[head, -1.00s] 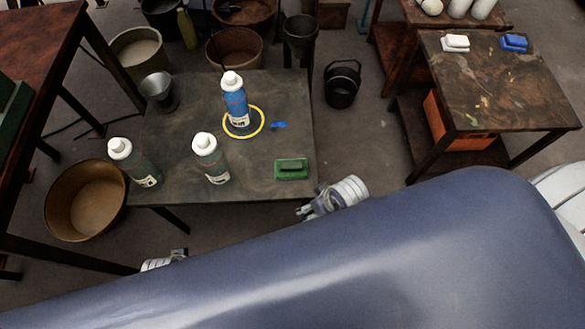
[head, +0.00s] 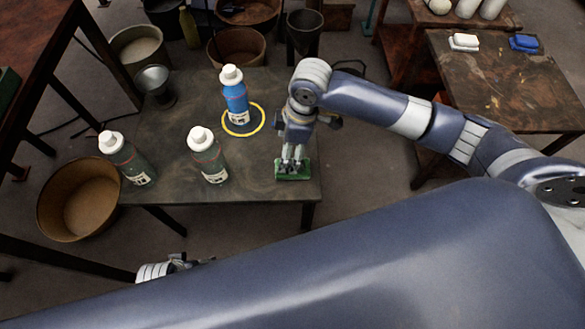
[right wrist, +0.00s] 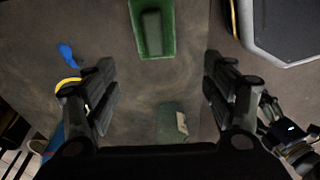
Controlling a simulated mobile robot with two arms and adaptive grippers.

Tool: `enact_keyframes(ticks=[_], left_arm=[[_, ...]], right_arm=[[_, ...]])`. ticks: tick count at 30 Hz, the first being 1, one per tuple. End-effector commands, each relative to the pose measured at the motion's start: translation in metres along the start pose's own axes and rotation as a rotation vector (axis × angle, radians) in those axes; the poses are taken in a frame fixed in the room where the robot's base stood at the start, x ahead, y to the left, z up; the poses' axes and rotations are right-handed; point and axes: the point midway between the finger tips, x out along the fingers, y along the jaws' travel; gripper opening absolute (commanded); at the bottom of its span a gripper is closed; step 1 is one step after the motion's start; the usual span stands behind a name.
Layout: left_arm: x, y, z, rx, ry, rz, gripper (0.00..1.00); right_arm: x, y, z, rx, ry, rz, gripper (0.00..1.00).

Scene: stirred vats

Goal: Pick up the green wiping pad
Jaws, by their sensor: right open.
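The green wiping pad (head: 306,174) lies at the front right corner of the dark table (head: 255,185), partly covered by my right gripper in the head view. My right gripper (head: 292,164) points down over it. In the right wrist view the green pad (right wrist: 153,32) is at the top, beyond the fingertips. I cannot tell the exact height of the fingers above the pad. My left gripper (head: 182,262) is low, below the table's front edge and partly hidden; its fingers are unclear.
A blue bottle (head: 235,95) stands inside a yellow ring (head: 260,127). Two green bottles (head: 207,155) (head: 123,155) stand left of the pad. A metal cup (head: 153,84) is at the back left. A side table at right holds a white pad (head: 464,42) and a blue pad (head: 524,43).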

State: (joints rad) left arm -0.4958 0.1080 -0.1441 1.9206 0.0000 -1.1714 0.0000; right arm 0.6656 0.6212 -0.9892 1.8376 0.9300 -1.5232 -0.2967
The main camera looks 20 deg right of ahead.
Motion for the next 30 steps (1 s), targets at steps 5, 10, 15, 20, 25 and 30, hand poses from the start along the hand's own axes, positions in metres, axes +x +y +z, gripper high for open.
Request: enact_keyframes(ticks=[5,10,15,20,25,30], left_arm=[[0.005,0.0,0.001,0.0,0.0,0.0,0.78],[-0.003,0.0,-0.003,-0.001,0.008,-0.001,0.78],[-0.025,-0.001,-0.01,-0.003,0.02,-0.003,0.78],[-0.041,-0.002,-0.014,-0.004,0.027,-0.004,0.78],[-0.049,-0.003,-0.015,-0.005,0.03,-0.005,0.78],[-0.065,-0.003,-0.018,-0.006,0.041,-0.006,0.78]], right_arm=[[-0.011,0.012,0.016,-0.034,-0.056,-0.01,0.77],[0.001,0.012,0.018,-0.039,-0.063,-0.017,0.77],[0.025,0.011,0.019,-0.038,-0.061,-0.017,0.77],[0.04,0.011,0.02,-0.038,-0.06,-0.015,0.77],[0.046,0.011,0.021,-0.038,-0.06,-0.015,0.77],[0.059,0.009,0.024,-0.038,-0.061,-0.015,0.77]])
